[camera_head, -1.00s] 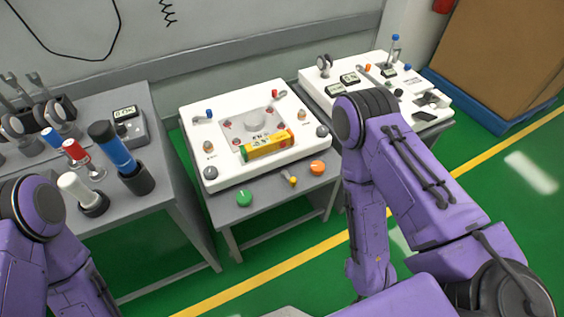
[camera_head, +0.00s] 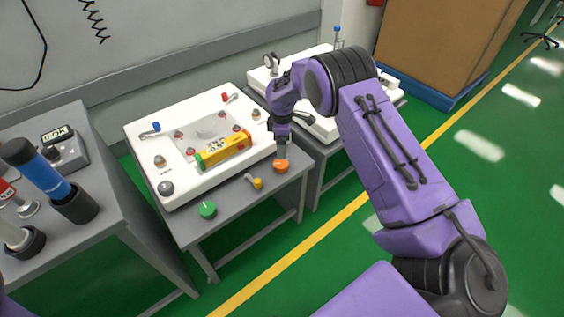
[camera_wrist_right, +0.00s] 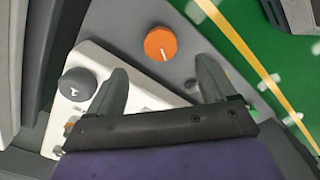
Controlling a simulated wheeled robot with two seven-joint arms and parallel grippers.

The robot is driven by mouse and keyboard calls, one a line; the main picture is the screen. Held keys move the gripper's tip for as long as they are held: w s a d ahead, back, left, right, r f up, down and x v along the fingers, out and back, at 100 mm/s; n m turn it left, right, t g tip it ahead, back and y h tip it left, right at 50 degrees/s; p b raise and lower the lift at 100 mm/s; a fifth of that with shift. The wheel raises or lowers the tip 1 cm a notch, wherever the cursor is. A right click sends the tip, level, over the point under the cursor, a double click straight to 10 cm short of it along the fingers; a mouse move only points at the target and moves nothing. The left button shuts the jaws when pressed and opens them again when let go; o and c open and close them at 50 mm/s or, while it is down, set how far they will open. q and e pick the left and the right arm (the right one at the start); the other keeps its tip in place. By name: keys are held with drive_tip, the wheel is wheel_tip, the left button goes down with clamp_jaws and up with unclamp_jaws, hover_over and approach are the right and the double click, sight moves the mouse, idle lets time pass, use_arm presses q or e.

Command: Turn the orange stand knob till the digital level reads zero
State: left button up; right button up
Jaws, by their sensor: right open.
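The orange stand knob (camera_head: 281,167) is on the front right of the grey stand under the white panel. It also shows in the right wrist view (camera_wrist_right: 160,43), with a pale mark on its face. The yellow digital level (camera_head: 224,151) lies on the white panel; its display digits are too small to read surely. My right gripper (camera_head: 281,152) points down just above the orange knob. In the right wrist view its two fingers (camera_wrist_right: 163,78) are apart and empty, with the knob beyond the tips and between their lines. My left gripper is out of view.
A yellow lever (camera_head: 255,182) and a green knob (camera_head: 207,209) sit on the stand to the left of the orange knob. A dark grey knob (camera_wrist_right: 77,84) is on the panel corner near my fingers. A second white panel (camera_head: 262,77) stands behind my right arm.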

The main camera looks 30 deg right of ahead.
sight(282, 163)
wheel_tip(282, 163, down, 9)
drive_tip(key=shift+f+b, duration=0.15)
drive_tip(key=shift+b, duration=0.15)
drive_tip(key=c, duration=1.1)
drive_tip(key=shift+o, duration=0.2)
drive_tip(key=shift+m, duration=0.4)
